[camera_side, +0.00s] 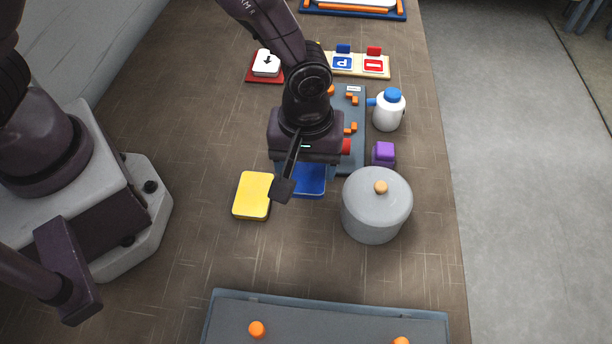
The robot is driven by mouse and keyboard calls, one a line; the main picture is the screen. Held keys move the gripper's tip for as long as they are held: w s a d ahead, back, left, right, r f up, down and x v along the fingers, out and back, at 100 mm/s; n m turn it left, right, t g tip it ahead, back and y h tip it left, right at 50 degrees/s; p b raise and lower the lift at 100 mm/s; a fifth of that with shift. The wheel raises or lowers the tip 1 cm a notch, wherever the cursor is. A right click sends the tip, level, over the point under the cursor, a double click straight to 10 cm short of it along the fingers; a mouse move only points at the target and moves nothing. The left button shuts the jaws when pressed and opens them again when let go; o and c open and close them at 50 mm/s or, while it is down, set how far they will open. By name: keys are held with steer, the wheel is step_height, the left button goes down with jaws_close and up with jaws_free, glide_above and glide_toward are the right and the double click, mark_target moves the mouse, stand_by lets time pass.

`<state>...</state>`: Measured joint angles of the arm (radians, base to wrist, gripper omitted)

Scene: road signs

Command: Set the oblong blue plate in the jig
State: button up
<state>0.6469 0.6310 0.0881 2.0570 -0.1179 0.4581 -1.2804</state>
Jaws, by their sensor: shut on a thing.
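The blue plate (312,182) shows below my gripper (290,186), partly hidden by the hand and the near finger. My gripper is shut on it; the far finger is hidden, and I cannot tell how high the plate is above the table. The jig, a grey board (359,160) with orange corner blocks (352,98), lies just behind and to the right of the hand. My arm and hand cover its left part.
A yellow plate (252,195) lies left of the gripper. A grey lidded pot (376,210), a purple block (383,153) and a white jug (388,110) stand to the right. A grey panel (325,326) lies in front.

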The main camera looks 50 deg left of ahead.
steer(key=w+a, duration=0.6)
steer(key=w, duration=0.3)
steer(key=w+a, duration=0.6)
steer(key=w, duration=0.2)
steer(key=shift+w+f, duration=0.15)
steer(key=shift+f, duration=1.35)
steer(key=shift+w+f, duration=0.1)
steer(key=shift+f, duration=1.35)
steer(key=shift+f, duration=0.7)
steer(key=o, duration=1)
steer(key=shift+c, duration=0.3)
steer(key=shift+o, duration=0.3)
steer(key=shift+w+d+r, duration=0.15)
